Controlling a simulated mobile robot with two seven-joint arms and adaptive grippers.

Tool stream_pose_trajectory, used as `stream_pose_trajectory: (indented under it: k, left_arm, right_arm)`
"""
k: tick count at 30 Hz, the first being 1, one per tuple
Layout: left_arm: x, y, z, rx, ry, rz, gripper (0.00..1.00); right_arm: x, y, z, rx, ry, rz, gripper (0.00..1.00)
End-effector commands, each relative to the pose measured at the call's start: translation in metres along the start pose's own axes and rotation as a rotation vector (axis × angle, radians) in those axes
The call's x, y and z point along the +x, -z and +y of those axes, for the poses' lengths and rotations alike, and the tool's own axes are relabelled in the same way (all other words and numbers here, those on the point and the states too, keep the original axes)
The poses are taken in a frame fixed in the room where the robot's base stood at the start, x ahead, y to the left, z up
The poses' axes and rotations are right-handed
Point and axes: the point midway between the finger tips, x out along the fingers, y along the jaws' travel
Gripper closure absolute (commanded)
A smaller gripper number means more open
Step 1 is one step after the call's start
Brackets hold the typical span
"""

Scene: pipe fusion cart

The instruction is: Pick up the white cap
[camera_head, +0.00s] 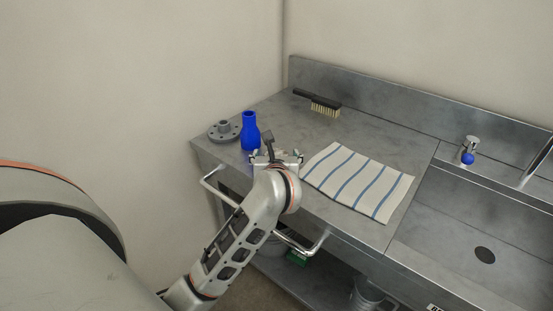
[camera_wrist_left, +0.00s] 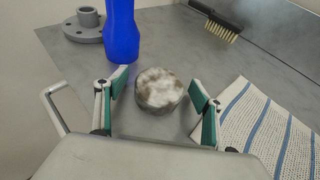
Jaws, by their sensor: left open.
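A short round cap (camera_wrist_left: 158,91), mottled white and grey on top with a grey side, sits on the steel counter in the left wrist view. My left gripper (camera_wrist_left: 160,105) is open, with a finger on each side of the cap and gaps between. In the head view my left gripper (camera_head: 276,158) is over the counter's front edge, and the cap is hidden behind it. My right gripper is not in view.
A blue bottle (camera_head: 250,131) stands just beyond the gripper, beside a grey flange (camera_head: 224,131). A striped cloth (camera_head: 358,180) lies to the right. A brush (camera_head: 322,104) lies at the back. A sink (camera_head: 480,225) is at far right. A rail (camera_head: 300,246) runs along the front.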

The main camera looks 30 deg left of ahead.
Motion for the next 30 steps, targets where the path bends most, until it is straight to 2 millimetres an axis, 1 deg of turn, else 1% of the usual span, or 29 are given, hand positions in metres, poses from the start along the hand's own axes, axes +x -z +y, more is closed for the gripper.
stream_pose_trajectory:
  k: [2, 7, 8, 9, 12, 23, 26, 30]
  left_arm:
    - [0.003, 0.0, 0.0, 0.0, 0.0, -0.001, 0.32]
    - [0.003, -0.001, 0.0, -0.001, 0.001, -0.001, 0.32]
    - [0.003, -0.001, 0.0, 0.0, 0.001, -0.001, 0.35]
    - [0.003, -0.001, 0.0, 0.0, 0.001, -0.001, 0.45]
    - [0.003, -0.001, 0.0, 0.0, 0.001, -0.001, 0.68]
    - [0.002, -0.001, 0.0, 0.0, 0.001, -0.001, 0.68]
    - [0.001, -0.004, 0.0, -0.001, 0.001, -0.002, 0.68]
    - [-0.004, -0.016, 0.0, -0.003, 0.001, -0.004, 0.68]
  right_arm:
    - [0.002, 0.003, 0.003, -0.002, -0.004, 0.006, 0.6]
    - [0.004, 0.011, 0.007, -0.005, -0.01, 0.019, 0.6]
    - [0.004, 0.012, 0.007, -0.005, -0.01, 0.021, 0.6]
    - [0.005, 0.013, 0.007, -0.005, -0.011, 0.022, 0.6]
    - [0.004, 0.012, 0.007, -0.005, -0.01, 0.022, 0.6]
    - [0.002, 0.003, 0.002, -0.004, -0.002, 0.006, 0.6]
    - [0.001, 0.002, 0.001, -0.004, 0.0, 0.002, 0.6]
    - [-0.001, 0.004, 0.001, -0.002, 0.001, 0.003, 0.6]
